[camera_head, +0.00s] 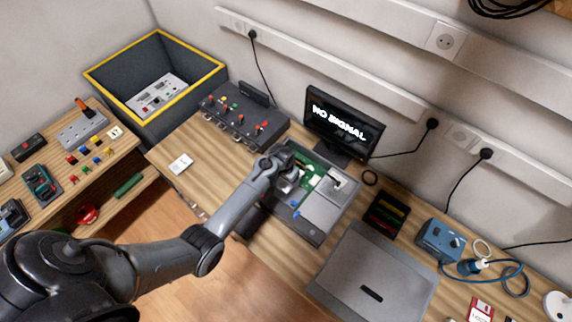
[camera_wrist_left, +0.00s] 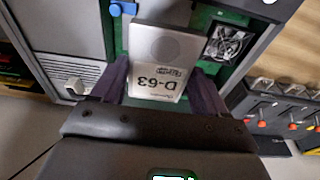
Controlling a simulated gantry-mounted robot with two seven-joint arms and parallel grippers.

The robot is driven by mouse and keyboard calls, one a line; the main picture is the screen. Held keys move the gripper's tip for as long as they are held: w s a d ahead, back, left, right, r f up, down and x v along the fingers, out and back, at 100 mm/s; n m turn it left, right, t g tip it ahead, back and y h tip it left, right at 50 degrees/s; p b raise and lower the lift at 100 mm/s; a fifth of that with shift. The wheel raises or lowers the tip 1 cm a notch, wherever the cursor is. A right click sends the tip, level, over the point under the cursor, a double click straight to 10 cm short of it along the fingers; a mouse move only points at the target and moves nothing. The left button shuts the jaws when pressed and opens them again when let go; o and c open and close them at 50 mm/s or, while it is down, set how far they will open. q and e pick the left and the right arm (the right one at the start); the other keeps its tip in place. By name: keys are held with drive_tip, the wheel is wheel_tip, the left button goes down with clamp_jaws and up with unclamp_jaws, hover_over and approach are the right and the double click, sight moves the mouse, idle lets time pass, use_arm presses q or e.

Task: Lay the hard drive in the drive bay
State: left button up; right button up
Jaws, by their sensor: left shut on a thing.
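The hard drive is a flat silver block with a "D-63" label (camera_wrist_left: 158,62), seen in the left wrist view. My left gripper (camera_wrist_left: 160,88) is shut on it, with one dark finger along each side. In the head view the left gripper (camera_head: 283,163) is over the left part of an open computer case (camera_head: 318,237), and the drive is mostly hidden there by the gripper. The case has a green board (camera_head: 308,181) and a blue part (camera_head: 296,214); the blue part also shows in the wrist view (camera_wrist_left: 122,8). I cannot clearly pick out the drive bay. My right gripper is not in view.
A monitor (camera_head: 343,122) reading "NO SIGNAL" stands behind the case. A grey box with coloured levers (camera_head: 243,118) is to the left. A large grey panel (camera_head: 376,275) lies to the right. A yellow-rimmed bin (camera_head: 106,66) stands at the far left. Bare wood lies around a white card (camera_head: 181,163).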

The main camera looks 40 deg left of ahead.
use_arm(q)
drive_tip(key=shift+s+f, duration=0.2)
drive_tip(key=shift+f, duration=0.2)
wheel_tip(320, 180, down, 5)
drive_tip(key=b, duration=0.6)
drive_tip(key=shift+f, duration=0.15)
drive_tip(key=shift+f+b, duration=0.45)
drive_tip(key=shift+f, duration=0.7)
drive_tip(key=shift+p, duration=0.35)
idle(0.4)
drive_tip(key=shift+p, duration=0.45)
idle(0.4)
idle(0.6)
drive_tip(key=shift+f, duration=0.2)
idle(0.4)
drive_tip(key=shift+p, duration=0.4)
